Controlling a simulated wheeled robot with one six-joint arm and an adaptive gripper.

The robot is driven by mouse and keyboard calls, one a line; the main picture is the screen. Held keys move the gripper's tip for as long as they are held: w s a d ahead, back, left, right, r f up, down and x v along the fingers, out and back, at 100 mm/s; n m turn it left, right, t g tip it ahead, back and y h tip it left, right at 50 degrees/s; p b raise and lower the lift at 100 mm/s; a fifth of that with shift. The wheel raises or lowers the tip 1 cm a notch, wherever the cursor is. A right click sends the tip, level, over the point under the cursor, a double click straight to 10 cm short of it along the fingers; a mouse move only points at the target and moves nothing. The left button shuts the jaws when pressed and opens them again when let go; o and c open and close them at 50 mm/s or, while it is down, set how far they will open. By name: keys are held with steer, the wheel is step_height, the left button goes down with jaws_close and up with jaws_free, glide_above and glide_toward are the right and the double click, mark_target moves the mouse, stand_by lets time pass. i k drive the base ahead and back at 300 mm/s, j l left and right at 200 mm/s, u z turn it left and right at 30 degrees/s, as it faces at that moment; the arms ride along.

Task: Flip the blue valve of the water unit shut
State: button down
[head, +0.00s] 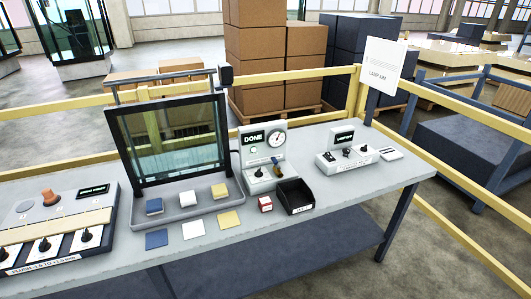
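A pale upright unit (250,157) stands on the table, right of the glass panel. It has a dark display reading DONE (252,138), a round white gauge (277,138) and a black knob (258,173). At its front right is a small valve (276,168) with a dark blue part and a brass-coloured part. The valve is too small to tell clearly how its handle is turned. No gripper or arm of mine shows in this view.
A black open bin (294,196) stands close in front of the valve, with a small red-and-white block (265,204) beside it. The framed glass panel (172,142) stands left. A switch box (340,157) lies right. Yellow rails (310,73) run behind the table.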

mark_target(275, 162)
steer(key=i+j, duration=0.1)
steer(key=i, duration=0.4)
steer(key=i+j+u, duration=0.1)
steer(key=i, duration=0.45)
steer(key=k+j+u, duration=0.1)
steer(key=j, duration=0.25)
steer(key=k+j+u, duration=0.1)
steer(key=j, duration=0.25)
steer(key=k+j+u, duration=0.15)
steer(key=j, duration=0.25)
steer(key=k+j+u, duration=0.1)
steer(key=k+j, duration=0.15)
steer(key=j, duration=0.15)
steer(key=i+l, duration=0.2)
steer(key=l, duration=0.2)
steer(key=i+l, duration=0.25)
steer(key=l, duration=0.15)
steer(key=i+l, duration=0.2)
steer(key=l, duration=0.2)
